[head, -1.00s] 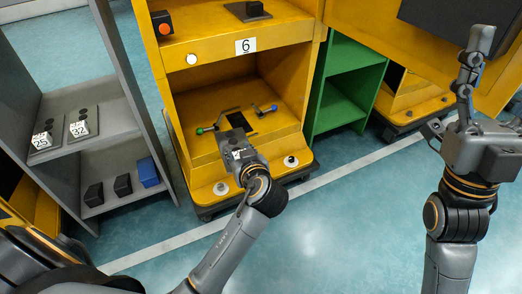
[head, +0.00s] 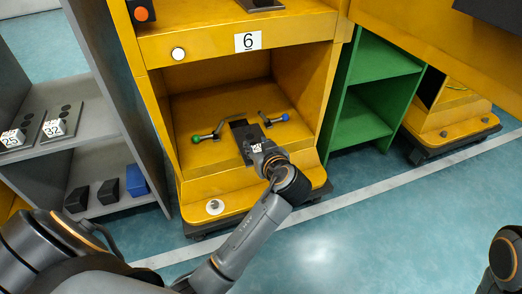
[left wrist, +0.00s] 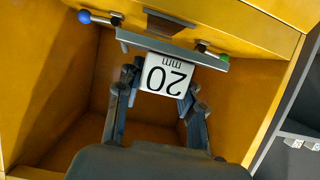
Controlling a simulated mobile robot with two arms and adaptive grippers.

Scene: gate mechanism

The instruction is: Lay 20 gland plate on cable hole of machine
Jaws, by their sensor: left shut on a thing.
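The gland plate (head: 239,130) is a dark plate with a white block marked 20 mm, which shows upside down in the left wrist view (left wrist: 166,76). My left gripper (head: 260,148) is shut on this block inside the machine's lower bay. The plate is between the green-ended lever (head: 203,137) and the blue-ended lever (head: 277,119). In the head view it hides the cable hole. In the left wrist view a dark slot (left wrist: 165,23) shows beyond the plate's edge. I cannot tell whether the plate touches the bay floor. My right gripper is out of view.
The yellow machine (head: 205,52) has side walls around the bay and a shelf marked 6 above. A grey rack (head: 98,155) at the left holds plates marked 25 and 32, with dark and blue blocks below. A green shelf (head: 368,120) stands to the right.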

